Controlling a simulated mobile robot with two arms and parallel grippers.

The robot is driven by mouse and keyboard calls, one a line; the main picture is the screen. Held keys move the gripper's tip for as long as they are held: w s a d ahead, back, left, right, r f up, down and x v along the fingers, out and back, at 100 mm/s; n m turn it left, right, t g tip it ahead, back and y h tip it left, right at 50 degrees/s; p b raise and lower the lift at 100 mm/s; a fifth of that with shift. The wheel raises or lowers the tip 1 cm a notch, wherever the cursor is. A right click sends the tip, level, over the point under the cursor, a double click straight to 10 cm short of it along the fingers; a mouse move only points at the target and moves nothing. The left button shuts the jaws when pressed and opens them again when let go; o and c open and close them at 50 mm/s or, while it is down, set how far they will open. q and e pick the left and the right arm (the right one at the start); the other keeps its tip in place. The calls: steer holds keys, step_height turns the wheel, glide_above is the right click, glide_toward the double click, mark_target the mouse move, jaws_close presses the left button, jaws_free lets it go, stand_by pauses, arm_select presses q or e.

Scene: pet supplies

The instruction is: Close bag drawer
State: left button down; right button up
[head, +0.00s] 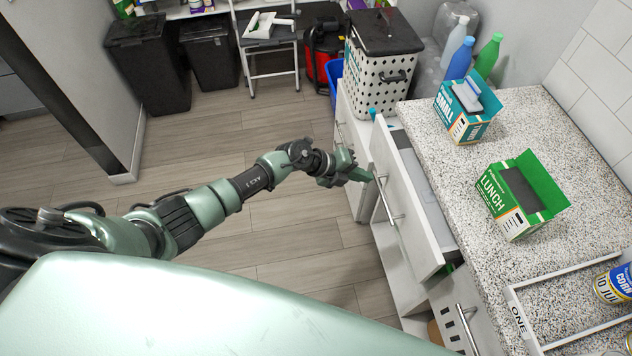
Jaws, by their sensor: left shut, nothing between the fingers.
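The white drawer (407,210) under the speckled counter is pulled open, with a long metal bar handle (386,200) on its front. A grey surface shows inside the drawer behind its front. My left gripper (366,176) is shut and empty, just left of the handle's far end. I cannot tell whether its fingertips touch the handle or the drawer front. My right gripper is not in view.
On the counter (430,151) stand a green LUNCH box (507,213), a teal SMALL box (462,122) and bottles (460,60). A white perforated bin (376,88) stands beyond the drawer. Another handled front (462,322) is nearer me. Wooden floor (290,245) left of the cabinet is clear.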

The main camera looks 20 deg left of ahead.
mark_target(390, 170)
arm_select(q)
steer(key=w+d, duration=0.1)
steer(key=d, duration=0.1)
steer(key=w+d, duration=0.2)
steer(key=w+d+b, duration=0.1)
steer(key=d, duration=0.1)
steer(key=shift+w+d, duration=0.2)
steer(key=shift+d, duration=0.05)
steer(key=shift+r, duration=0.1)
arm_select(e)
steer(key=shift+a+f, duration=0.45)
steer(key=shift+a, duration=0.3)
arm_select(q)
steer(key=shift+d, duration=0.1)
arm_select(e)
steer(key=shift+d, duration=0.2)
